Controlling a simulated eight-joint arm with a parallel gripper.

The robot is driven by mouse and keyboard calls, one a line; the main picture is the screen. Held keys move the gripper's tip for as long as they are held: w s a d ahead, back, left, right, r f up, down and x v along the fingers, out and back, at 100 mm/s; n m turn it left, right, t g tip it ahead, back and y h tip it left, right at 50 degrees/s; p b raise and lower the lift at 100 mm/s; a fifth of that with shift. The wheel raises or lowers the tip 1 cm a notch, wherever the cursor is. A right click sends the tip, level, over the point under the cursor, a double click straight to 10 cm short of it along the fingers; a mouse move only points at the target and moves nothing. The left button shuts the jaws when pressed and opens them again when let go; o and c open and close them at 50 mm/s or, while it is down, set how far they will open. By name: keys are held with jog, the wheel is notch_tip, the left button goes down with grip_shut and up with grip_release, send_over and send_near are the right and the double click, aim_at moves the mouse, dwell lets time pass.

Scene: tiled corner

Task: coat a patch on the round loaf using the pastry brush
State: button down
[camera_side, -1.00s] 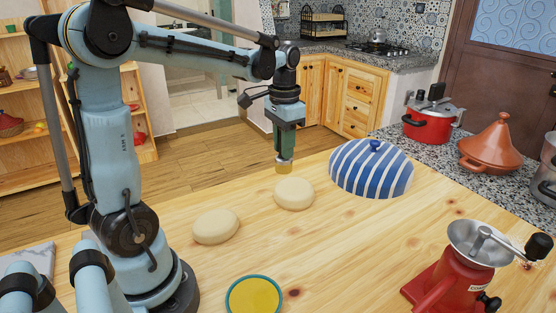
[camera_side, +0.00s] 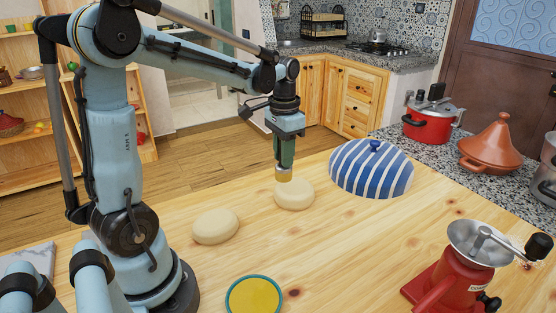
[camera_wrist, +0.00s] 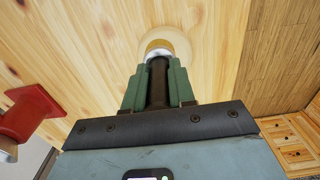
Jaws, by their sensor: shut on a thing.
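My gripper (camera_side: 284,152) is shut on the pastry brush, whose dark handle (camera_wrist: 158,80) runs between the green fingers in the wrist view. The brush's yellowish bristle end (camera_side: 283,175) points down at the far left part of a pale round loaf (camera_side: 294,196). It looks to be at or just above the loaf's top; I cannot tell if they touch. In the wrist view the loaf (camera_wrist: 183,45) shows behind the brush tip. A teal-rimmed dish of yellow liquid (camera_side: 254,296) stands at the front.
A blue-and-white striped dome (camera_side: 371,168) stands right of the loaf. A red grinder (camera_side: 462,265) is at the front right. A red pot (camera_side: 431,121) and a clay tagine (camera_side: 490,146) stand on the back counter. The table's middle is clear.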

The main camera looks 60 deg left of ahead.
aim_at(282, 169)
notch_tip(282, 169, down, 4)
jog(key=shift+f, duration=0.15)
jog(key=shift+w, duration=0.7)
jog(key=shift+w+f, duration=0.25)
jog(key=shift+w, duration=2.4)
jog(key=shift+s, duration=3.25)
jog(key=shift+s+a, duration=0.2)
jog(key=shift+w+a, duration=0.2)
jog(key=shift+w, duration=0.05)
jog(key=shift+w+d, duration=0.1)
jog(key=shift+w, duration=3.35)
jog(key=shift+s, duration=3.3)
jog(key=shift+s+r, duration=0.2)
jog(key=shift+r, duration=0.4)
jog(key=shift+s+r, duration=0.15)
jog(key=shift+r, duration=3.35)
